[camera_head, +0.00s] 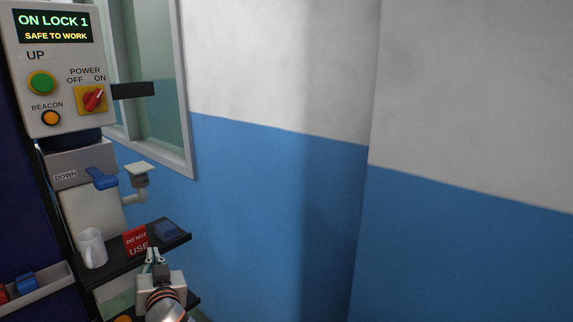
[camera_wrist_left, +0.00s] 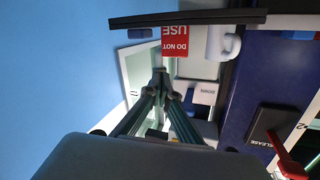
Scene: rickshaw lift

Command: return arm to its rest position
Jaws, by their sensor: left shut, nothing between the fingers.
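My left gripper (camera_head: 155,256) is at the lower left of the head view, in front of the dark shelf (camera_head: 115,268) and just below the red "DO NOT USE" sign (camera_head: 135,242). Its fingers point away from me and are shut with nothing between them. In the left wrist view the two fingers (camera_wrist_left: 160,80) come together at their tips, near the red sign (camera_wrist_left: 175,41). I cannot tell whether the fingertips touch the sign or the shelf. My right gripper does not show in either view.
A white mug (camera_head: 92,250) and a dark blue block (camera_head: 166,231) stand on the shelf. Above are a blue "DOWN" lever (camera_head: 101,179) and a control panel (camera_head: 65,120) reading "ON LOCK 1, SAFE TO WORK". A blue-and-white wall (camera_head: 260,190) fills the right, with open room before it.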

